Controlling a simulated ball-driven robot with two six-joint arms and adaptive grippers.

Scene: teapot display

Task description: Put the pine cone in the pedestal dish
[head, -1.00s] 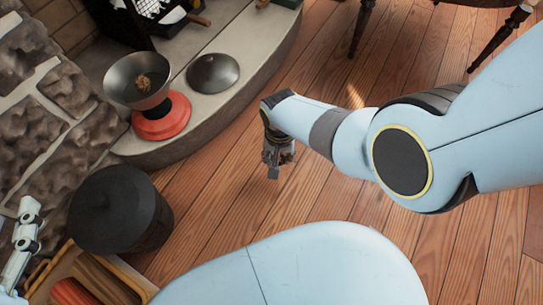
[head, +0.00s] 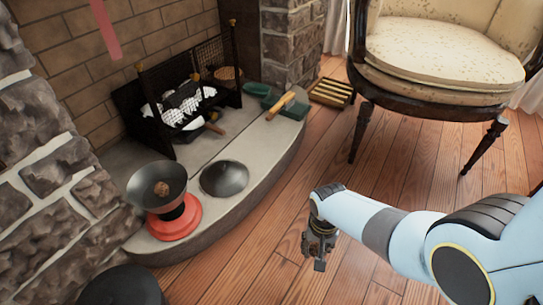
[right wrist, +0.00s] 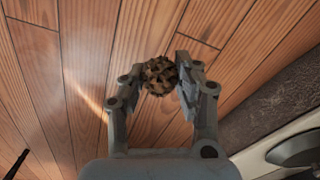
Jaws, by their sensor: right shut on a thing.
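The pedestal dish (head: 141,190) is a dark metal bowl on a red round base (head: 178,226). It stands on the hearth at the left of the head view. A small brown pine-cone-like thing (head: 161,189) lies in its bowl. My right gripper (head: 318,258) is over the wooden floor, to the right of the dish and apart from it. In the right wrist view, the right gripper (right wrist: 158,85) is shut on a brown, scaly pine cone (right wrist: 160,75), held between the fingertips. This held cone is hard to make out in the head view. My left gripper is not in view.
A dark round bowl or lid (head: 224,179) lies on the stone hearth (head: 235,212) beside the dish. A black fire screen (head: 150,120) stands behind. A black pot (head: 122,287) is at bottom left; an upholstered chair (head: 440,60) is at upper right. Wooden floor is open between.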

